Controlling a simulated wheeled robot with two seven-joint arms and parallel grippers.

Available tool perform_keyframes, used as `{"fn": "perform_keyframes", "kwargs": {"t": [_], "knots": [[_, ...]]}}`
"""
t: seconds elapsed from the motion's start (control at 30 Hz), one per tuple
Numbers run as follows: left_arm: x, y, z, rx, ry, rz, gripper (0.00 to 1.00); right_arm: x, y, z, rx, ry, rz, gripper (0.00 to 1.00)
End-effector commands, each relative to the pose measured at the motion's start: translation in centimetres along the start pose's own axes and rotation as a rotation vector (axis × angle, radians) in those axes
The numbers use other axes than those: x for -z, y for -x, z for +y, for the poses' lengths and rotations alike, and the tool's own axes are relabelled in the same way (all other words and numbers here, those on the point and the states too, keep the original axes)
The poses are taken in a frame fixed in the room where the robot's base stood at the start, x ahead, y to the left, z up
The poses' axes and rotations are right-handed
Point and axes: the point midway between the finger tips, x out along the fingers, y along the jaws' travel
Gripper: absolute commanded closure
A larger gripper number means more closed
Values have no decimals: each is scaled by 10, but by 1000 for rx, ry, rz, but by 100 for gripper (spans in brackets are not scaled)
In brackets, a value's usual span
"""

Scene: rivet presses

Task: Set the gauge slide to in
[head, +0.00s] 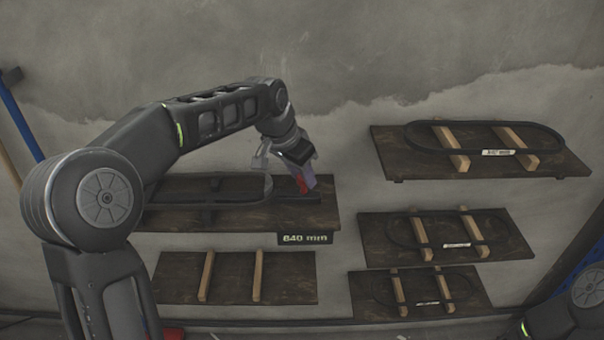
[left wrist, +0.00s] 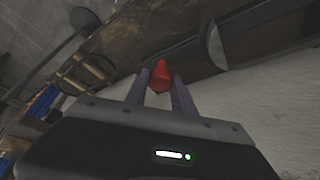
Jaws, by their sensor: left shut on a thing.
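The gauge is a wooden board (head: 240,218) on the wall with a dark label reading "840 mm" (head: 305,239) at its lower right edge. A dark belt loop (head: 215,188) lies along the board. The gauge slide's red knob (head: 302,185) sits near the board's right end on a dark rail. My left gripper (head: 305,183) is shut on the red knob. In the left wrist view the red knob (left wrist: 161,75) shows between the two fingers (left wrist: 160,90). The fingers partly hide the slide. My right gripper is out of view.
A board with two wooden bars (head: 232,277) and no belt hangs below the gauge. Boards with belts (head: 480,150), (head: 445,238) and another board (head: 425,292) hang to the right. The wall between the gauge and these boards is bare.

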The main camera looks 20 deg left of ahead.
Motion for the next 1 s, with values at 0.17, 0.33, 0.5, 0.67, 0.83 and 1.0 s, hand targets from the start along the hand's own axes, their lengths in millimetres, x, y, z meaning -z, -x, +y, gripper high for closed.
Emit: {"fn": "perform_keyframes", "kwargs": {"t": [0.17,0.33,0.5,0.67,0.83,1.0], "knots": [[0,0,0,0,0,1,100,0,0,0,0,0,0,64],[0,0,0,0,0,1,100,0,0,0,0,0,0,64],[0,0,0,0,0,1,100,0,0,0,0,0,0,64],[0,0,0,0,0,1,100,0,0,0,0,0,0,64],[-5,2,-6,1,2,1,100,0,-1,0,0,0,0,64],[-27,10,-31,4,7,1,100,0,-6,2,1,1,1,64]]}}
